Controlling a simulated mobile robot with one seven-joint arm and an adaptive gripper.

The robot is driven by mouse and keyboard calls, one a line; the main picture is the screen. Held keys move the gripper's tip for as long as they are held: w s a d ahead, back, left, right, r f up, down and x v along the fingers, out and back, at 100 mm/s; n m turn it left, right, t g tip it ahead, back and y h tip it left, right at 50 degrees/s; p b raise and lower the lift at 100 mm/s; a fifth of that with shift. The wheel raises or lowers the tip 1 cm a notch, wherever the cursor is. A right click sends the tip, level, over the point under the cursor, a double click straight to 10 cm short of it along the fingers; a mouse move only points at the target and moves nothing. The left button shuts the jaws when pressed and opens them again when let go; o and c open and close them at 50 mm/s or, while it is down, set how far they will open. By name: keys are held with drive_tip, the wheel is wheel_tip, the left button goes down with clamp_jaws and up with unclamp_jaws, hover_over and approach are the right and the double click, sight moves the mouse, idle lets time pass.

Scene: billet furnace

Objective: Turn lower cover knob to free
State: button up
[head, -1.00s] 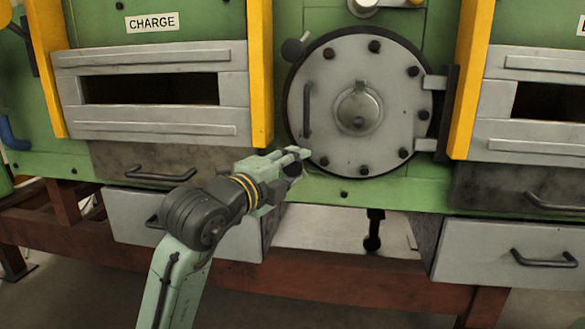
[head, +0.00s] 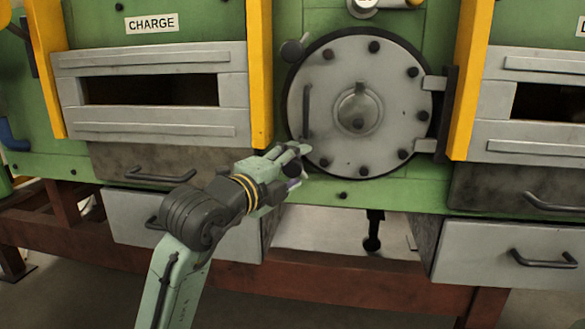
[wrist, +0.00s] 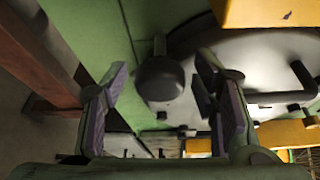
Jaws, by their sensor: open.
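The round grey cover (head: 325,125) is shut on the green furnace front, with bolts around its rim and a vertical bar handle on its left. An upper dark knob (head: 292,50) sits at its upper left edge. My gripper (head: 299,166) is open at the cover's lower left edge. In the wrist view a dark round knob (wrist: 160,80) lies between the two spread fingers (wrist: 162,72), close to the cover's rim (wrist: 210,55). I cannot tell whether either finger touches it. In the head view my gripper mostly hides this lower knob.
Yellow posts (head: 259,75) and (head: 470,80) flank the cover. A grey drawer (head: 125,215) with a bar handle lies below left, another (head: 500,250) below right. A dark lever (head: 373,232) hangs under the furnace. A rust-red beam (head: 330,285) runs below.

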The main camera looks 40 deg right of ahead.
drive_tip(key=v, duration=1.2)
